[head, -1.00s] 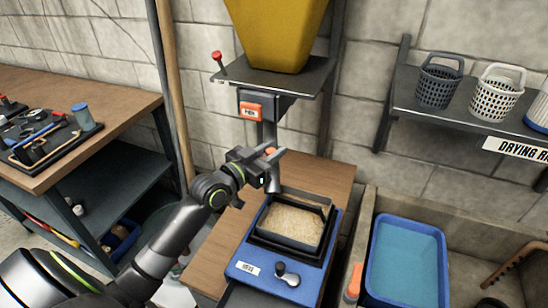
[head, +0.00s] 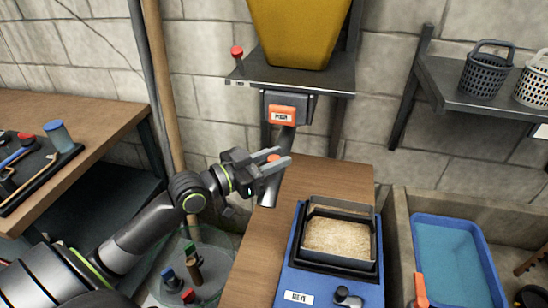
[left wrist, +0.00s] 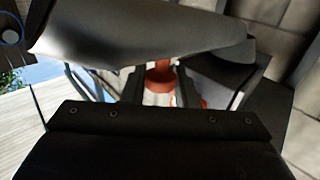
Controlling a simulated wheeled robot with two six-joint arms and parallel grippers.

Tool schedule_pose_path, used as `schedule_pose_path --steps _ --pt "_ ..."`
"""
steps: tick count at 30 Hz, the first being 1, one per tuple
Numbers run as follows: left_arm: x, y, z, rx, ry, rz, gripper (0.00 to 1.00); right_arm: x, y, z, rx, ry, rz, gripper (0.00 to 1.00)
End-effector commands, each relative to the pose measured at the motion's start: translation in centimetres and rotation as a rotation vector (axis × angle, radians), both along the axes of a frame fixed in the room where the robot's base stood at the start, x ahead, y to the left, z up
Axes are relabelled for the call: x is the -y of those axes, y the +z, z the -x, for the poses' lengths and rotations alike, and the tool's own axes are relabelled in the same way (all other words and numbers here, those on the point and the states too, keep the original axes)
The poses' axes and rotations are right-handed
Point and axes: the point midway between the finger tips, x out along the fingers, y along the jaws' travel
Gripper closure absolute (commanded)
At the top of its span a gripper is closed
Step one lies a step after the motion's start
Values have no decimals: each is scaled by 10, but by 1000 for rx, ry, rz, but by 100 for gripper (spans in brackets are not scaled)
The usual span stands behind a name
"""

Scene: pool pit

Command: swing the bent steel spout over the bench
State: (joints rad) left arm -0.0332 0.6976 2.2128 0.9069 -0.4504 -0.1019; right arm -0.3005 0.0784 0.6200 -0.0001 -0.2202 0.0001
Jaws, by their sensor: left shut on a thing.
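The bent steel spout (head: 270,192) hangs under the yellow hopper (head: 297,35), below a box with an orange label. Its lower end leans left and appears in line with the left edge of the wooden bench (head: 256,249). My left gripper (head: 277,164) is at the spout, its fingers shut on a small red-orange knob (head: 273,158). In the left wrist view the red knob (left wrist: 160,78) sits between the fingers, and the grey spout (left wrist: 140,38) crosses close above. My right gripper is not in view.
On the bench a blue sieve machine (head: 292,262) holds a black tray of grain (head: 337,238). A blue basin (head: 452,262) stands to the right. A shelf with baskets (head: 486,72) is on the wall. Another workbench (head: 80,105) is at left.

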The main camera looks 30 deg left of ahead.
Motion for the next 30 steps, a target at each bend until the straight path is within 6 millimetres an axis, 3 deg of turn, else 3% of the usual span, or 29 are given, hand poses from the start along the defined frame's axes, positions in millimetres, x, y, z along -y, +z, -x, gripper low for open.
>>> schedule_pose_path --steps 11,12,16,30 --pt "0 1 0 2 -2 -1 100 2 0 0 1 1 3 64" --pt "0 1 0 2 -2 -1 71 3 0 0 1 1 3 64" --pt "0 1 0 2 -2 -1 54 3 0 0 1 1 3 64" --pt "-1 0 2 0 -1 -1 53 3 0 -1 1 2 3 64"
